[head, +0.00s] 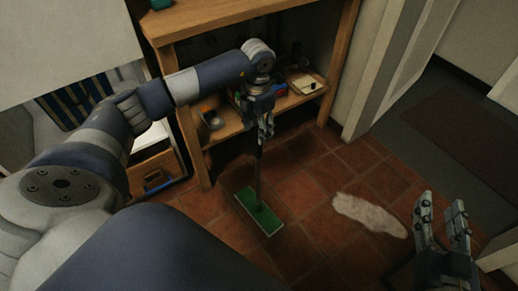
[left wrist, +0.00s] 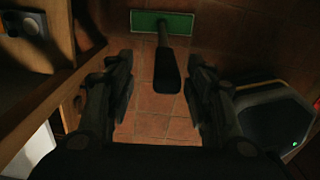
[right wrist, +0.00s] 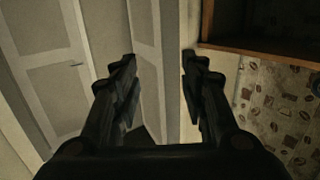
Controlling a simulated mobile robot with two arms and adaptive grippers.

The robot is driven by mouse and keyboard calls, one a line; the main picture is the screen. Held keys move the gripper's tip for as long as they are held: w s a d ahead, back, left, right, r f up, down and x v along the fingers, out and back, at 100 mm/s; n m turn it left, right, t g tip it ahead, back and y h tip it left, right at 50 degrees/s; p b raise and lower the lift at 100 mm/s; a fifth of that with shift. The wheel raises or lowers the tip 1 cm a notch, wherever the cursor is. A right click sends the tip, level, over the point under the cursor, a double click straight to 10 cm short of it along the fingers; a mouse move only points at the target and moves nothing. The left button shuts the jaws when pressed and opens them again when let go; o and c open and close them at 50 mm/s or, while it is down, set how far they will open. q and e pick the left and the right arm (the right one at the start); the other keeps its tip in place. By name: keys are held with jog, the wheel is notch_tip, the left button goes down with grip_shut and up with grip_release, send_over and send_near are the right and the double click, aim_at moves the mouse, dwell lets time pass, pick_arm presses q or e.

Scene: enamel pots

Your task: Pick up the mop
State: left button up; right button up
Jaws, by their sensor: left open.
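The mop has a flat green head (head: 259,212) with a pale edge, resting on the tiled floor in the head view. Its dark handle (head: 258,178) rises from the head toward my left gripper (head: 266,134). In the left wrist view the green mop head (left wrist: 176,22) is at the top, and the dark handle end (left wrist: 167,72) points toward the camera between the open fingers of my left gripper (left wrist: 163,92). Clear gaps show on both sides of the handle. My right gripper (head: 441,212) is open and empty at the lower right, away from the mop.
A wooden shelf unit (head: 190,20) with small items on its lower shelf stands behind my left arm. A whitish patch (head: 369,214) lies on the red-brown tiles right of the mop. A dark mat (head: 450,140) lies beyond the doorway. Floor around the mop head is mostly clear.

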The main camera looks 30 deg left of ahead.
aim_at(258, 148)
pick_arm(q)
notch_tip(258, 148, down, 3)
jog(key=shift+f+b, duration=0.1)
jog(key=shift+b, duration=0.2)
jog(key=shift+s+d+f, duration=0.1)
jog(key=shift+s+f, duration=0.05)
jog(key=shift+f, duration=0.45)
jog(key=f, duration=0.1)
jog(key=f+b, duration=0.2)
jog(key=f, duration=0.1)
jog(key=shift+s+d, duration=0.2)
jog(key=shift+s, duration=0.05)
jog(key=shift+f, duration=0.15)
grip_shut()
pick_arm(e)
jog(key=s+a+r+t+y, duration=0.1)
jog(key=s+r+t+y, duration=0.1)
jog(key=r+t, duration=0.5)
notch_tip(258, 148, up, 6)
jog(key=shift+s+f+t+y, duration=0.1)
jog(key=shift+s+t+y, duration=0.3)
jog(key=shift+s, duration=0.15)
